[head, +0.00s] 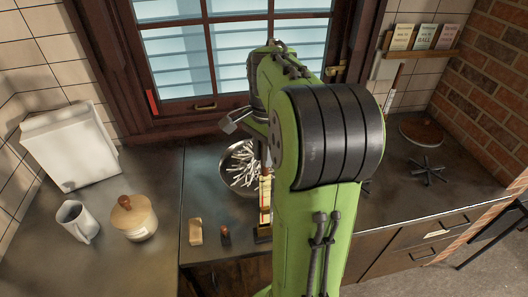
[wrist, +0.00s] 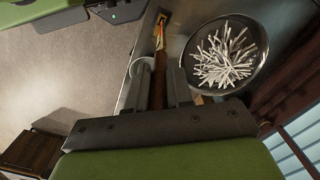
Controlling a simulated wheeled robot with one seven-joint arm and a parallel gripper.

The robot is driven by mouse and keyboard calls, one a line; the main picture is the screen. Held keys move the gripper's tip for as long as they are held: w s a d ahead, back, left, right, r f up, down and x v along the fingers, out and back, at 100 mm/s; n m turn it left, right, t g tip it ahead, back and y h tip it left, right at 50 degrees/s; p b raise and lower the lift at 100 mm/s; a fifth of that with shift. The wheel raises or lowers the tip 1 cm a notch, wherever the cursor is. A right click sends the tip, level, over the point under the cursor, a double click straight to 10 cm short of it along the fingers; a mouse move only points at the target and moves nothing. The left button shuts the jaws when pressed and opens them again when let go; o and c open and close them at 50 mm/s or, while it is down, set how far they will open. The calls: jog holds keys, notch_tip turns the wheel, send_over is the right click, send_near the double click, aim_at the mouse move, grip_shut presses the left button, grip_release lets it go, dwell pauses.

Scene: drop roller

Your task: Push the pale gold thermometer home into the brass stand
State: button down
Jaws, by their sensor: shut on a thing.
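My gripper (wrist: 160,76) is shut on a narrow upright piece, brown in the wrist view, which I take to be the thermometer (wrist: 159,82). A pale yellow and red strip (wrist: 160,36) shows beyond the fingertips. In the head view a slim upright pale gold piece with red marks (head: 265,192) stands just left of my green arm, above a small dark and brass base, which I take to be the stand (head: 263,234). My arm hides most of the gripper there. I cannot tell how far the thermometer sits in the stand.
A round bowl of white sticks (head: 241,170) is close behind and left of the stand; it also shows in the wrist view (wrist: 225,55). A tan block (head: 195,232) and a small dark wooden-topped piece (head: 225,235) lie left. A lidded jar (head: 134,219) and mug (head: 77,221) stand farther left.

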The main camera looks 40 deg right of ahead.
aim_at(263, 177)
jog(key=shift+s+a+f, duration=0.1)
jog(key=shift+f, duration=0.35)
dwell(0.8)
jog(key=shift+f+b, duration=1.15)
jog(key=shift+f, duration=0.1)
jog(key=shift+f+b, duration=0.55)
jog(key=shift+f, duration=0.35)
jog(key=shift+f+b, duration=0.4)
jog(key=shift+f, duration=0.3)
dwell(0.8)
